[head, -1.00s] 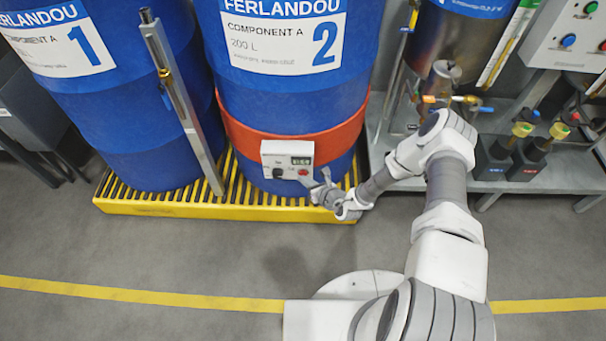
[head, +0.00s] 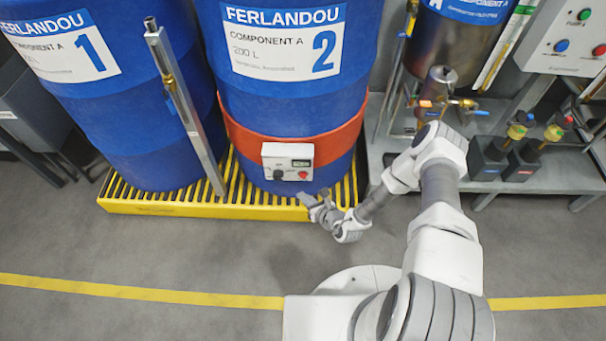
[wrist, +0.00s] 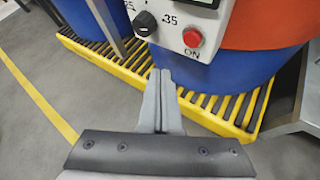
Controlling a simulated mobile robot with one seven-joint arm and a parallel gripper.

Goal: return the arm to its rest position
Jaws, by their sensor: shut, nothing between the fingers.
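My gripper (head: 310,201) is in front of drum 2, below and a little apart from its control box, over the front edge of the yellow pallet. In the wrist view my gripper (wrist: 160,78) shows its two fingers pressed together with nothing between them. My arm is bent at the elbow and reaches forward and left from my base. The control box (head: 288,161) is white with a dark knob, a small display and a red button; it also shows close in the wrist view (wrist: 172,14).
Blue drum 1 (head: 130,115) and blue drum 2 (head: 300,105), with an orange band (head: 340,140), stand on the yellow slatted pallet (head: 150,207). A metal bench (head: 540,175) with valves is at the right. Grey floor (head: 130,250) in front is clear.

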